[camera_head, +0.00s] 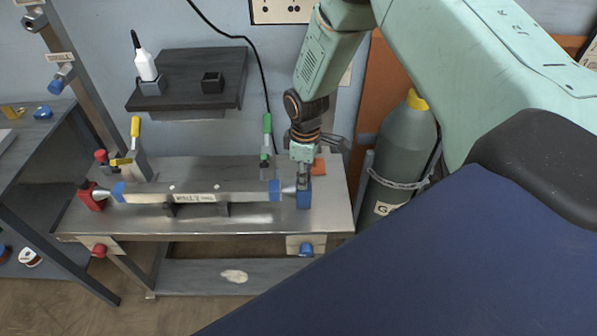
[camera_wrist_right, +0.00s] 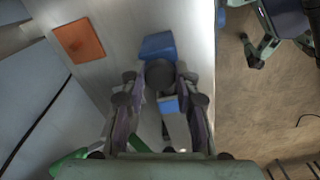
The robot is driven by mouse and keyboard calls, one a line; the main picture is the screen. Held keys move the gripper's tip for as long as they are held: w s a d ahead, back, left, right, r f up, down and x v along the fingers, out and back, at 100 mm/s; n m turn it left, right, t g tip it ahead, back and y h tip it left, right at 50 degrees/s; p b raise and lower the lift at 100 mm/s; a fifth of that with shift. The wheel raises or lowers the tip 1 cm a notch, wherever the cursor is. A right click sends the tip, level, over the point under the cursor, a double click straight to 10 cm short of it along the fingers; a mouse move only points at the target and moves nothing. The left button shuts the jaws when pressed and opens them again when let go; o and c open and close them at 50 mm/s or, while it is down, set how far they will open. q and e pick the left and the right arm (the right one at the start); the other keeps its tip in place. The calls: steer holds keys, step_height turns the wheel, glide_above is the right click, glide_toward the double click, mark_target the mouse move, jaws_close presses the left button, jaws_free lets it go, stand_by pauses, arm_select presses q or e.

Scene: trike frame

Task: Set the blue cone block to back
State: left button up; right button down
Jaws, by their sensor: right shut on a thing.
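The blue cone block (camera_head: 304,194) stands on the right end of the steel bench (camera_head: 335,205), its cone pointing left at the blue-collared end of the tube (camera_head: 200,192). My right gripper (camera_head: 304,174) reaches down from above and is shut on the blue cone block. In the right wrist view the block (camera_wrist_right: 157,46) shows just beyond the right gripper's fingers (camera_wrist_right: 160,85), with its dark cone between them and the tube's blue end (camera_wrist_right: 168,104) close by. Whether cone and tube touch is unclear. The red cone block (camera_head: 92,196) stands at the tube's left end. My left gripper is out of view.
A green-handled clamp (camera_head: 267,135) stands behind the tube and a yellow-handled clamp (camera_head: 135,135) at the back left. An orange square (camera_wrist_right: 79,40) lies on the bench near the block. A grey gas cylinder (camera_head: 400,150) stands right of the bench.

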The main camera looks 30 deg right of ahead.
steer(key=shift+s+d+p, duration=0.4)
steer(key=shift+s+d, duration=0.2)
steer(key=shift+d, duration=0.3)
steer(key=c, duration=1)
jaws_free()
steer(key=shift+d, duration=0.2)
steer(key=shift+a, duration=0.1)
step_height(320, 180, up, 12)
steer(key=shift+a, duration=0.1)
